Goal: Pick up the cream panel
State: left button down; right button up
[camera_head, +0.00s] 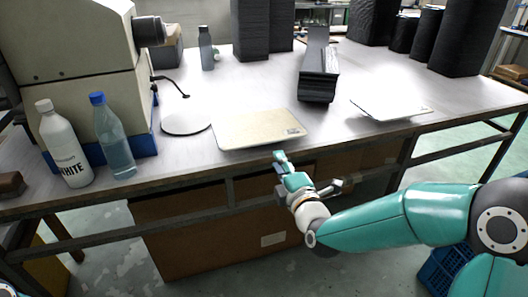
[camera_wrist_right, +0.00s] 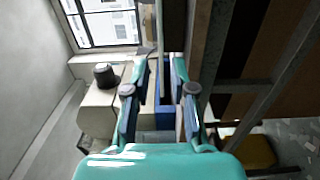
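The cream panel (camera_head: 255,130) lies flat on the grey workbench near its front edge, with a small printed label at its right corner. My right gripper (camera_head: 284,166) is in front of the bench edge, just below the panel's front right side in the head view, apart from it. In the right wrist view my right gripper (camera_wrist_right: 160,70) has its two teal fingers apart with no held object between them. My left gripper is not in view.
A white panel (camera_head: 390,107) lies to the right and a dark ribbed block (camera_head: 318,75) stands behind. A white bottle (camera_head: 64,145), a clear bottle (camera_head: 115,140) and a beige machine (camera_head: 75,50) are at left. A round disc (camera_head: 186,124) lies left of the panel.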

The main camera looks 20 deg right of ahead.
aim_at(268, 142)
jog(key=w+p, duration=0.3)
jog(key=w, duration=0.3)
jog(key=shift+w+a, duration=0.1)
jog(key=shift+w, duration=0.15)
jog(key=shift+w+f+b, duration=0.1)
jog(key=shift+w+b, duration=0.4)
jog(key=shift+w, duration=1.05)
grip_shut()
